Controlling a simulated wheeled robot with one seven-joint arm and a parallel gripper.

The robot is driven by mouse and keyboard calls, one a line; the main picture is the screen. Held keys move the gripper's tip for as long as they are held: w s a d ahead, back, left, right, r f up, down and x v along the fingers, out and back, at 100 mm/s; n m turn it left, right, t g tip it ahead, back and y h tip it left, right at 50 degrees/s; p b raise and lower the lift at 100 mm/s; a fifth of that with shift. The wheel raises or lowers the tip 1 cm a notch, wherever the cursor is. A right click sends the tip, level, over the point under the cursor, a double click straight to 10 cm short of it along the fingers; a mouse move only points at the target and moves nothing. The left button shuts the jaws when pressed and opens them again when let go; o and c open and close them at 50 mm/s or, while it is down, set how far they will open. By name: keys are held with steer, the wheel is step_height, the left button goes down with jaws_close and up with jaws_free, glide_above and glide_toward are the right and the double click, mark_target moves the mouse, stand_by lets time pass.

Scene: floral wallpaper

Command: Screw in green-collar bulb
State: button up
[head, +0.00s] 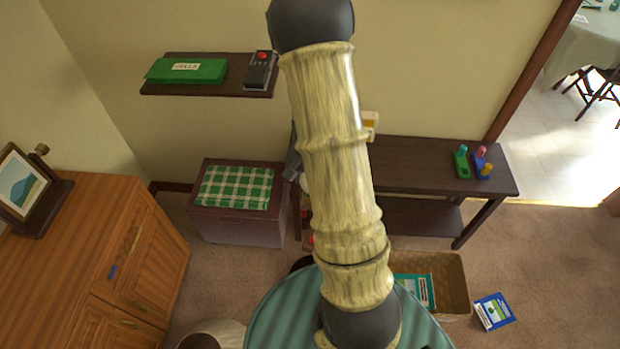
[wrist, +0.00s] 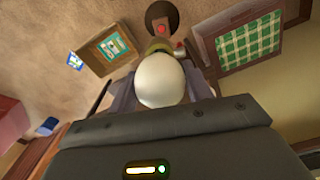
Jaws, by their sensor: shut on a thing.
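A round white bulb (wrist: 162,80) fills the middle of the wrist view. My gripper (wrist: 163,92) is shut on it, with a dark grey finger on each side. In the head view my arm covers most of the gripper, and only a grey edge and a bit of white show left of the arm.
A dark side table (head: 425,165) holds small green, blue and orange pieces (head: 473,163). A wall shelf (head: 160,88) carries a green case (head: 187,71) and a black device (head: 260,70). A checked-top chest (head: 235,188), a wicker basket (head: 450,285) and a book (head: 494,311) stand or lie on the floor.

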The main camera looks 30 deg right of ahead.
steer(key=m, duration=0.3)
steer(key=o, duration=1.2)
steer(key=shift+o, duration=0.2)
